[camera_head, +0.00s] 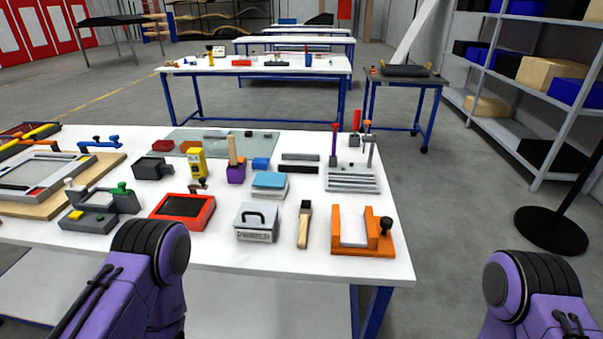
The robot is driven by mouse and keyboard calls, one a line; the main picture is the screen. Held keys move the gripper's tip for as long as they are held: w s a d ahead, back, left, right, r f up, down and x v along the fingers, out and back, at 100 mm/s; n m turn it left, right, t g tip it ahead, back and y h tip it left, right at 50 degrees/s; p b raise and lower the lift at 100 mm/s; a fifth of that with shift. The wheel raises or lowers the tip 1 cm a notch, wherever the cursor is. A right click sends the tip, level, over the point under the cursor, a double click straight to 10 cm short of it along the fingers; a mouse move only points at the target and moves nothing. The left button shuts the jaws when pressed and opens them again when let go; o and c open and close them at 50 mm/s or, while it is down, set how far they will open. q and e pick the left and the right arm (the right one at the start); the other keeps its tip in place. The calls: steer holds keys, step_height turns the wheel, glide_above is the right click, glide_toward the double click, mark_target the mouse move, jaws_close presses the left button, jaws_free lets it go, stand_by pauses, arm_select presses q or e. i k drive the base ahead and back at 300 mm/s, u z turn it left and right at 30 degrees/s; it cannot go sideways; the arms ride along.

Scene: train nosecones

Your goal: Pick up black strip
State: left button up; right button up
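Two slim dark strips lie flat on the white workbench, one just behind the other, right of the blue block. My purple left and right arm links show at the bottom of the head view, in front of the bench. Neither gripper shows in the view.
The white workbench (330,262) holds a grey stepped rack (352,180), a purple holder (236,174), a blue-topped box (269,186), a grey handled box (256,222), a brush (304,224), an orange fixture (362,245) and a red tray (183,210). Small bare patches surround the strips.

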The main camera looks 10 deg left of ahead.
mark_target(281, 168)
steer(key=z, duration=2)
steer(key=i, duration=2.8)
steer(key=u, duration=3.45)
